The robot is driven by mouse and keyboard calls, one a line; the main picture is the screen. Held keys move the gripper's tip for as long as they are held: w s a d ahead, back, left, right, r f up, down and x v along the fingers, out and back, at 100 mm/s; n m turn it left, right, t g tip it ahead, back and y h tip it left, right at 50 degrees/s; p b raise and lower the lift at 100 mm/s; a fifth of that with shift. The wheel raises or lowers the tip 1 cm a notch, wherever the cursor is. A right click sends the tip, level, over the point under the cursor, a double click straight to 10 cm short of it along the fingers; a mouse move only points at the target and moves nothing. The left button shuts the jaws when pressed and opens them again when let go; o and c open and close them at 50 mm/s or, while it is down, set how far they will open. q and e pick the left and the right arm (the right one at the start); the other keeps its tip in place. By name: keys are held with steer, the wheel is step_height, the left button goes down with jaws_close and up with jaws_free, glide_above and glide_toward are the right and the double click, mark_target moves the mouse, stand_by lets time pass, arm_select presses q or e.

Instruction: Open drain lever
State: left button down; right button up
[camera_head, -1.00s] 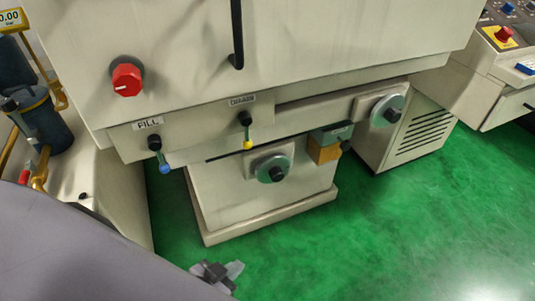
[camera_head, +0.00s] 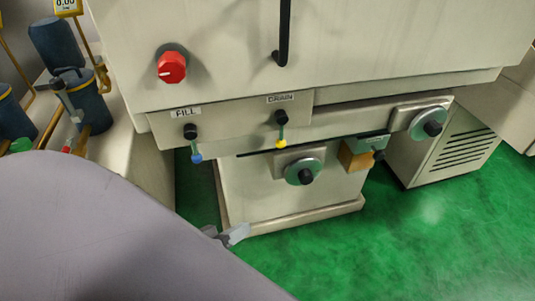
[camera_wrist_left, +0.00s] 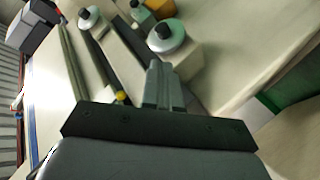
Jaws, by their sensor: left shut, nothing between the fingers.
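The drain lever (camera_head: 281,131) hangs straight down under its DRAIN label on the machine front. It has a black pivot, a green shaft and a yellow tip. In the left wrist view its yellow tip (camera_wrist_left: 121,96) shows just left of my fingers. My left gripper (camera_head: 236,234) is mostly hidden behind my grey arm in the head view; its fingertips show low in front of the machine base, below the lever. In the left wrist view my left gripper (camera_wrist_left: 158,75) has its fingers together and nothing between them. My right gripper is not in view.
The fill lever (camera_head: 192,143) with a blue tip hangs left of the drain lever. A red knob (camera_head: 171,67) sits above it. Handwheels (camera_head: 304,171) and an orange block (camera_head: 354,157) stick out at the right. The green floor (camera_head: 440,230) is clear at the right.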

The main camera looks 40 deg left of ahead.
arm_select(q)
steer(key=w+a+r+n+t+h, duration=0.1)
steer(key=a+r+n+t, duration=0.3)
steer(key=r+n, duration=0.5)
steer(key=shift+w+a+r+n+t+h+b, duration=0.4)
steer(key=shift+a+h, duration=0.2)
steer(key=shift+a, duration=0.45)
steer(key=shift+w, duration=0.1)
glide_toward(281, 130)
steer(key=w+d+f, duration=0.1)
steer(key=w+f, duration=0.2)
steer(key=w, duration=0.3)
steer(key=shift+f, duration=0.4)
steer(key=shift+d, duration=0.1)
